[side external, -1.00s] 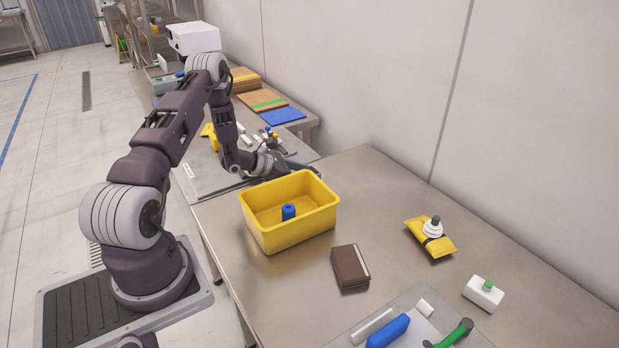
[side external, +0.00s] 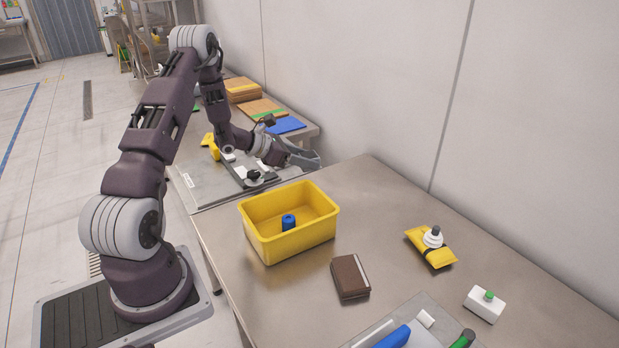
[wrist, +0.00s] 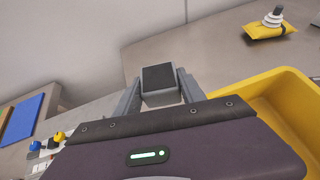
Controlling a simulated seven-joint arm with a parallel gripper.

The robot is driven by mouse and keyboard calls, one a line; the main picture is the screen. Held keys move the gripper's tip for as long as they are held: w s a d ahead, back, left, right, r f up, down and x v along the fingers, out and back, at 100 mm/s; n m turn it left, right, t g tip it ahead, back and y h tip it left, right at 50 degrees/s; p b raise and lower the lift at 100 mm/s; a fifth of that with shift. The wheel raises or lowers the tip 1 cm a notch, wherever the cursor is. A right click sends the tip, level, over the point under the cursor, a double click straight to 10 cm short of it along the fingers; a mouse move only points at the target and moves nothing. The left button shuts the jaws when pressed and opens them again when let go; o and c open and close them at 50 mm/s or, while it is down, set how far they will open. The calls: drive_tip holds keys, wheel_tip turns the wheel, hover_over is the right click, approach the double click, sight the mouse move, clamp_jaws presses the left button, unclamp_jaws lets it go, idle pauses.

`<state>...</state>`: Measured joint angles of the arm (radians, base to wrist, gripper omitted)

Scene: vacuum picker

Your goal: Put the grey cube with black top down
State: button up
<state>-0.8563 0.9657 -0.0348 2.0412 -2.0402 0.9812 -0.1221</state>
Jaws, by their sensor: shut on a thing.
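The grey cube with black top (wrist: 160,84) is held between the two fingers of my gripper (wrist: 161,92) in the wrist view. Its black face points towards the camera. In the side view my gripper (side external: 305,160) is behind the yellow bin, above the far end of the steel table near the gap to the other bench. The cube cannot be made out clearly in that view.
A yellow bin (side external: 262,245) with a blue cylinder (side external: 288,222) inside stands on the steel table (side external: 400,290). A brown book (side external: 350,278), a yellow packet with a white stacked piece (side external: 431,250) and a white box (side external: 484,305) lie to its right. The far table end looks clear.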

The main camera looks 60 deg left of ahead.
drive_tip(key=w+d+r+m+g+h, duration=0.1)
drive_tip(key=w+d+r+m+h, duration=0.15)
drive_tip(key=w, duration=0.45)
drive_tip(key=m+g+h, duration=0.2)
drive_tip(key=m+h, duration=0.2)
hover_over(354, 192)
drive_tip(key=f, duration=0.1)
wheel_tip(354, 192, down, 10)
drive_tip(key=shift+f, duration=0.2)
drive_tip(key=shift+f, duration=0.15)
drive_tip(key=o, duration=1.4)
